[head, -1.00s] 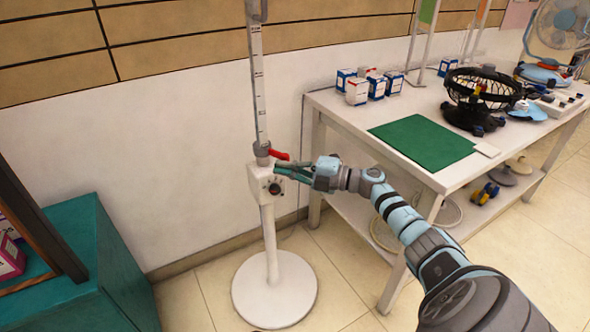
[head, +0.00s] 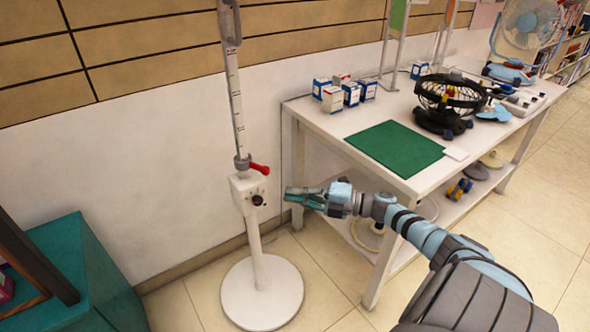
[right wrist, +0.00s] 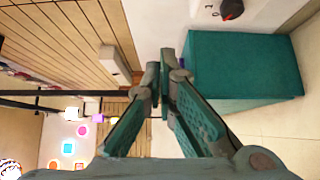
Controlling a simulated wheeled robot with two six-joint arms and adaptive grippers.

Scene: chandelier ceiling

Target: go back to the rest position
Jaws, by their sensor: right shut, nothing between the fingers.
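My right gripper (head: 288,194) is shut and empty, to the right of the white stand's control box (head: 247,190) with a gap between them. In the right wrist view its fingers (right wrist: 163,68) come together at the tips. The white stand (head: 256,240) has a round base, a graduated post, a red lever (head: 260,168) and a dark knob (head: 257,200). Part of a dark and red knob (right wrist: 232,9) also shows at the top of the right wrist view. My left gripper is not in view.
A white table (head: 310,118) at right holds a green mat (head: 396,148), several small boxes (head: 332,98) and a black basket-like fan (head: 450,98). A teal cabinet (head: 90,275) stands at lower left. Tiled floor between stand and table is free.

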